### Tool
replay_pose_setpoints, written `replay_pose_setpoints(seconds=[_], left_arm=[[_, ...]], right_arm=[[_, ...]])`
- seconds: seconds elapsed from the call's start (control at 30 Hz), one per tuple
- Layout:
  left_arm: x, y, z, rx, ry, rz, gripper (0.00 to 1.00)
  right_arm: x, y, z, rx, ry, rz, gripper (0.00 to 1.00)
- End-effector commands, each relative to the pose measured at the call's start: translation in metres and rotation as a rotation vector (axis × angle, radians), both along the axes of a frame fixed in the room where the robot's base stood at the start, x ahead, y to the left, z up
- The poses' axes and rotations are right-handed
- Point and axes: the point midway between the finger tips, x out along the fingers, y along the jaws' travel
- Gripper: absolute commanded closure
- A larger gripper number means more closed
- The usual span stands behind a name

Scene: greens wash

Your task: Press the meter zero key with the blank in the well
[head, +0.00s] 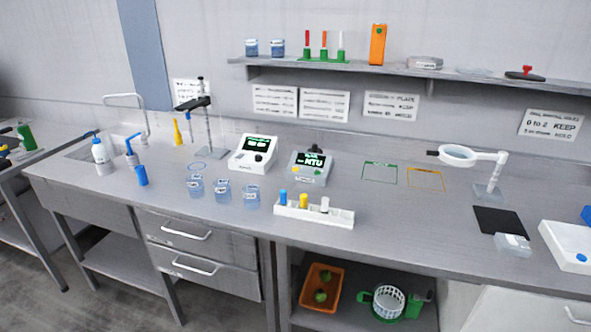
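The turbidity meter (302,176), a grey box with a dark display reading "NTU", stands near the middle of the bench. Small keys, one of them yellow, show on its front, but their labels are too small to read. A dark knob-like piece (314,149) stands up at the back of its top. I cannot tell whether it is a lid or a vial cap, and the inside of the well is hidden. A white rack (335,218) in front holds vials with a blue cap (283,196), a yellow cap (303,200) and a white cap (325,203). Neither gripper is in view.
A second white meter (243,161) with a green-lit display stands left of the turbidity meter. Several labelled beakers (222,191) are in front of it. A magnifier on a stand (489,187) and a black mat (499,220) are at right. Green (379,173) and orange outlines mark clear bench.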

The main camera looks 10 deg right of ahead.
Motion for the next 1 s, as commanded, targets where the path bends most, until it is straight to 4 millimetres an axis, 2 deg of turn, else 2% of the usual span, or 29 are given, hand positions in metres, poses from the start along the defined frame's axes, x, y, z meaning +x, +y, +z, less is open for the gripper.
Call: replay_pose_setpoints(seconds=[0.03, 0.27, 1.0], left_arm=[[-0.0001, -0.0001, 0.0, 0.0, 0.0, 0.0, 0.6], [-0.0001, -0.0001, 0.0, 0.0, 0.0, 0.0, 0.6], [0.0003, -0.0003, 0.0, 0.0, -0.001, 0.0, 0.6]], right_arm=[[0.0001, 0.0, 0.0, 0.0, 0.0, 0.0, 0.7], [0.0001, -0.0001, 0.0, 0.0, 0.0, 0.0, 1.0], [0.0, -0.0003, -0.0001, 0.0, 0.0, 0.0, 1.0]])
